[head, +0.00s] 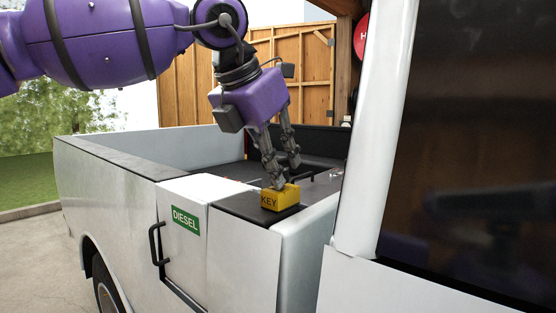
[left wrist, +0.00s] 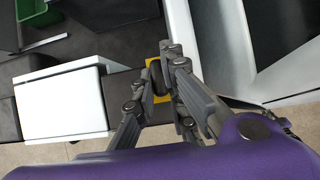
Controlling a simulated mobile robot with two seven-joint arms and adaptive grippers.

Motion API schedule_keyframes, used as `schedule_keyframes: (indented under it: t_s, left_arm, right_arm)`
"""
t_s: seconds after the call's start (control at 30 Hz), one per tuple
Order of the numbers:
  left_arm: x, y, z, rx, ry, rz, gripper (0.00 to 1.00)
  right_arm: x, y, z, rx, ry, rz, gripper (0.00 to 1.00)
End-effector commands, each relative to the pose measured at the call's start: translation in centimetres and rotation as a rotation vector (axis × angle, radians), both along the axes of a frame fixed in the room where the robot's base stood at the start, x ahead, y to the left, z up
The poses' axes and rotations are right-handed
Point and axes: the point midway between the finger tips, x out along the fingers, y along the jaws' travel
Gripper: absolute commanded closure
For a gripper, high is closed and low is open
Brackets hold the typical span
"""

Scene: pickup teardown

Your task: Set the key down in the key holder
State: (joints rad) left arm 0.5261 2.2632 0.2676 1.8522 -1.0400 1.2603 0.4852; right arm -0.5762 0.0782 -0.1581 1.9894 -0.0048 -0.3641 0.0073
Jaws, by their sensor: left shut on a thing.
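The yellow key holder (head: 280,198), a small block marked KEY, sits on the dark ledge of the truck's side wall. My left gripper (head: 280,174) points down right above it, its fingertips at the block's top. In the left wrist view the gripper (left wrist: 160,78) is shut on a small dark thing, which I take to be the key (left wrist: 158,80). The fingers mostly hide it, and I cannot tell whether it touches the holder. A yellow strip of the holder (left wrist: 153,65) shows behind the fingers. My right gripper is not in view.
The white truck door panel with a green DIESEL label (head: 186,219) and a black handle (head: 157,245) is left of the holder. The white cab pillar (head: 375,130) rises close on the right. The dark truck bed (head: 225,187) lies behind.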

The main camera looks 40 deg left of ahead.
Motion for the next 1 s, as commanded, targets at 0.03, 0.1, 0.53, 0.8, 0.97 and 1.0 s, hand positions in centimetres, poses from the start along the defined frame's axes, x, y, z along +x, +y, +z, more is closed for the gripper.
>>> schedule_keyframes:
  t_s: [0.03,0.1,0.53,0.8,0.97,1.0]
  left_arm:
    - [0.0,0.0,0.0,0.000,-0.001,0.000,1.00]
    - [0.0,0.0,0.0,0.000,-0.001,0.000,1.00]
    - [0.0,0.0,0.0,0.000,0.000,0.000,0.67]
    - [-1.3,0.0,2.3,-0.001,-0.006,-0.001,0.67]
    - [-3.1,0.2,5.4,-0.001,-0.007,-0.001,0.67]
    - [-3.5,0.2,6.1,0.000,-0.006,0.000,0.67]
  right_arm:
    - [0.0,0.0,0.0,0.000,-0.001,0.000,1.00]
    - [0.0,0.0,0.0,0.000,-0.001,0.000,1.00]
    - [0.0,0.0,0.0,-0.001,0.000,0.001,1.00]
    - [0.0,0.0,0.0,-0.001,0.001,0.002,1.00]
    - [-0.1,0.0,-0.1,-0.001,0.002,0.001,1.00]
    - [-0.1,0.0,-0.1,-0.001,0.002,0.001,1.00]
